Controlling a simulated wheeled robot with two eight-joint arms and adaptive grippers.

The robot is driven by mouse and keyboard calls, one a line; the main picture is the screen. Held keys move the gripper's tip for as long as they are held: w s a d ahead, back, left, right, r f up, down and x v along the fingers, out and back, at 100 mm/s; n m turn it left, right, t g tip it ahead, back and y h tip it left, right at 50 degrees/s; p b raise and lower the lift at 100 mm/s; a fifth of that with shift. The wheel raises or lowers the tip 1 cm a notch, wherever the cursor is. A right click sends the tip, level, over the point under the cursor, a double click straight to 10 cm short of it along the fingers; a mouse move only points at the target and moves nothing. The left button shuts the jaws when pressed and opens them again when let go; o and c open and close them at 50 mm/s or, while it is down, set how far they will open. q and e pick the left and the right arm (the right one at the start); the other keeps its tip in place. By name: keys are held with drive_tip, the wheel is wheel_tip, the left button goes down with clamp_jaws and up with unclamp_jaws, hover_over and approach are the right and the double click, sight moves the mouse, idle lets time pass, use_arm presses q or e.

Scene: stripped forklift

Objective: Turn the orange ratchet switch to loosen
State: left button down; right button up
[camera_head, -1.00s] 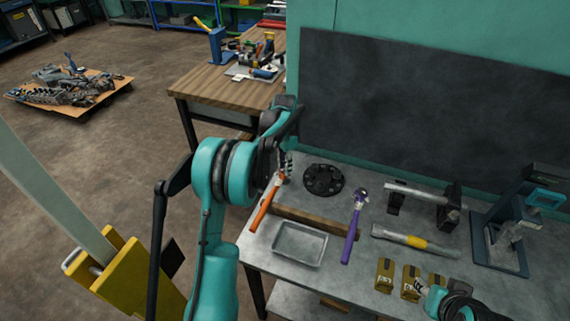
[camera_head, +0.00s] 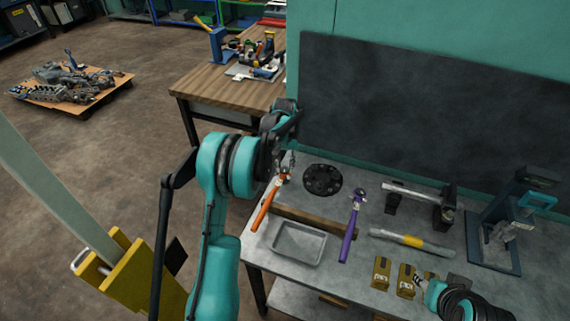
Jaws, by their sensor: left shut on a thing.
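The orange ratchet (camera_head: 264,207) slants across the left end of the grey workbench, with its handle towards the front edge and its head at the upper end. My left gripper (camera_head: 287,170) is at that head end and shut on the ratchet; my arm partly hides the fingers. The ratchet's switch is too small to make out. A purple-handled ratchet (camera_head: 350,228) lies to the right, apart from my left gripper. Part of my right arm shows at the lower right; whether its gripper is open or shut is unclear (camera_head: 421,284).
A wooden bar (camera_head: 312,222) and a shallow grey tray (camera_head: 298,243) lie beside the orange ratchet. A black round disc (camera_head: 322,179) lies behind. A yellow-banded hammer-like tool (camera_head: 398,239), several small brown boxes (camera_head: 381,271) and a blue press (camera_head: 487,242) fill the right side.

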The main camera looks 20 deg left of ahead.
sight(285, 169)
use_arm(q)
drive_tip(key=n+p, duration=0.1)
drive_tip(key=n, duration=0.5)
idle(0.6)
drive_tip(key=c, duration=1.2)
unclamp_jaws()
wheel_tip(285, 169, up, 12)
